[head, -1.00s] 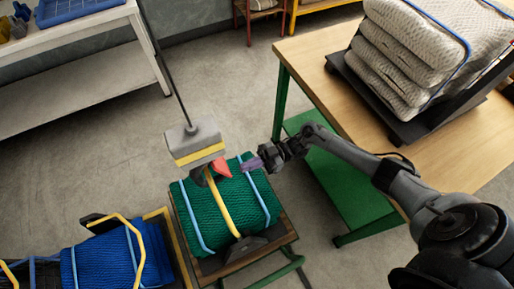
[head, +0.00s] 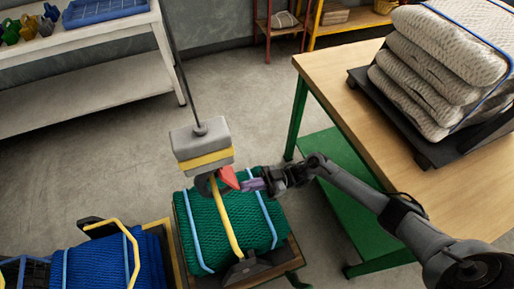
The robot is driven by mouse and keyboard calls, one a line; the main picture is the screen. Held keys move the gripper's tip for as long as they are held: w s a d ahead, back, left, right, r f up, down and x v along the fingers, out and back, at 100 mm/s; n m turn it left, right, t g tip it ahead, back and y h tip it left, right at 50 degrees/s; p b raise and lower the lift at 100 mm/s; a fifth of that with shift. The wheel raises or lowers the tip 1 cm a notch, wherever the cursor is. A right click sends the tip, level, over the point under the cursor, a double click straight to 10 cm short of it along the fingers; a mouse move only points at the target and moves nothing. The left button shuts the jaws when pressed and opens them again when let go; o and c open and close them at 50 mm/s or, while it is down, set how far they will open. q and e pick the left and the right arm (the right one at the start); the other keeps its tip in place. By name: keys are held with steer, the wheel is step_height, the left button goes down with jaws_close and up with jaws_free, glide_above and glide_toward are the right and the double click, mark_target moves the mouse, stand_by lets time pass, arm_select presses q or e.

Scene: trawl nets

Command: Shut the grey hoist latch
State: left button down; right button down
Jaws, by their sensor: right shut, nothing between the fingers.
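The grey hoist block (head: 200,142) with a yellow band hangs on a dark cable at the centre left. Below it is a dark hook (head: 205,185), with a red latch piece (head: 229,178) at its right side; no grey latch can be made out. A yellow strap (head: 228,220) runs from the hook down over a green net bundle (head: 259,228). My right gripper (head: 248,185) is shut and empty, its purplish fingertips close to the red piece; I cannot tell whether they touch. My left gripper is not in view.
A wooden table (head: 340,88) with green legs stands at the right, bearing a dark tray of stacked pale nets (head: 440,75). A blue net bundle (head: 105,265) lies at the lower left. A white bench (head: 80,45) stands at the back left. Grey floor is clear between.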

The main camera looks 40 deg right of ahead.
mark_target(232, 183)
steer(key=shift+r+p, duration=0.45)
steer(key=shift+r, duration=0.2)
step_height(232, 183, up, 3)
steer(key=shift+s+f+p, duration=0.1)
steer(key=shift+p, duration=0.75)
steer(key=s+d+r+p, duration=0.5)
steer(key=s+d+r, duration=0.2)
steer(key=s, duration=0.2)
steer(key=shift+s+f, duration=0.1)
